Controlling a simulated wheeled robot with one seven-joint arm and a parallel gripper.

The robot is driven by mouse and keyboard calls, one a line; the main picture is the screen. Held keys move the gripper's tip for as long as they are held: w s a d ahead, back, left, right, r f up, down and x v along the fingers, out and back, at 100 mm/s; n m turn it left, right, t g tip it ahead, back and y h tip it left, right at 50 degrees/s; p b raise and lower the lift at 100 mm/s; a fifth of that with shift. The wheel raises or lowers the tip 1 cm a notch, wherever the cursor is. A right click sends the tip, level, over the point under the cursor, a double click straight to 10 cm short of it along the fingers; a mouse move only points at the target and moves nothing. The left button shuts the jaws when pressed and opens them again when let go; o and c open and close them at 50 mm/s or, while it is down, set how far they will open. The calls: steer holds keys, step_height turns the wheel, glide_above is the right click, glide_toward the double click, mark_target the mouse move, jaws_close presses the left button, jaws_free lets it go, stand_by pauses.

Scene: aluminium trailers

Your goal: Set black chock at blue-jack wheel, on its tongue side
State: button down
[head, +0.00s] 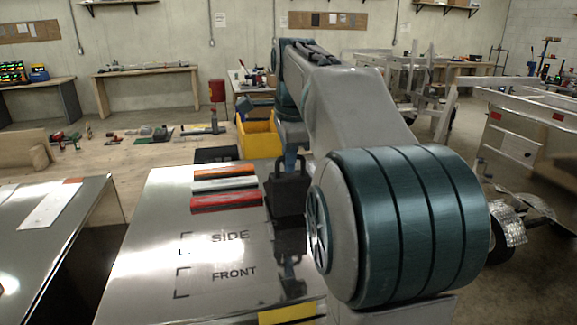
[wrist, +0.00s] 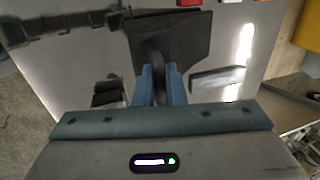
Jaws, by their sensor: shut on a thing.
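A black chock (head: 285,195) with a loop handle is at the right side of the shiny metal table in the head view. In the wrist view the chock (wrist: 185,40) is beyond the fingertips. My gripper (wrist: 158,84) is shut on its handle, with blue fingers on both sides. In the head view my gripper (head: 291,158) is above the chock, partly hidden behind my arm. A dark reflection shows below the chock; I cannot tell whether it touches the table. A trailer wheel (head: 498,242) shows at right, partly behind my arm. I cannot make out a blue jack beside it.
The metal table (head: 150,240) bears SIDE and FRONT markings and orange, white and red bars (head: 225,201). A yellow bin (head: 259,138) stands behind it. Another metal table (head: 40,250) is at left. Trailer frames (head: 540,100) and a diamond-plate fender (head: 510,225) are at right.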

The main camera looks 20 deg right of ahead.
steer(key=shift+f, duration=0.65)
steer(key=c, duration=1.5)
jaws_free()
